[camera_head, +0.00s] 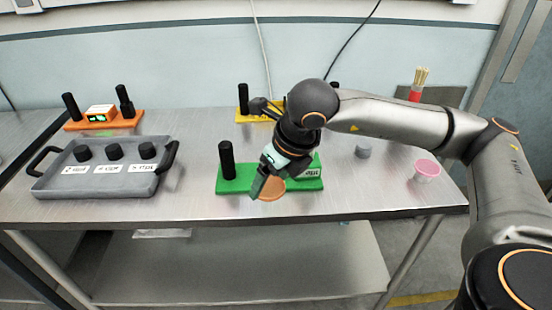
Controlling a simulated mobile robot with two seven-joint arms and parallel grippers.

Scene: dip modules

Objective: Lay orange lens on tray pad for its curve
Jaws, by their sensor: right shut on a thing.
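The orange lens (271,188) is a flat round disc near the middle of the table, partly hidden behind my right gripper. My right gripper (259,188) points down and is shut on the lens, in front of the green base (232,187). Whether the lens touches the base or the table is hard to tell. The grey tray (98,185) stands at the left with two raised handles. It has several black round pads (115,151) in a row, each with a white label (110,169) in front; the label text is too small to read surely. My left gripper is not in view.
The green base carries a black post (227,160). An orange base (104,125) with black posts stands behind the tray, and a yellow base (247,117) stands at the back. A pink cup (426,170) and a grey cup (363,150) stand at the right.

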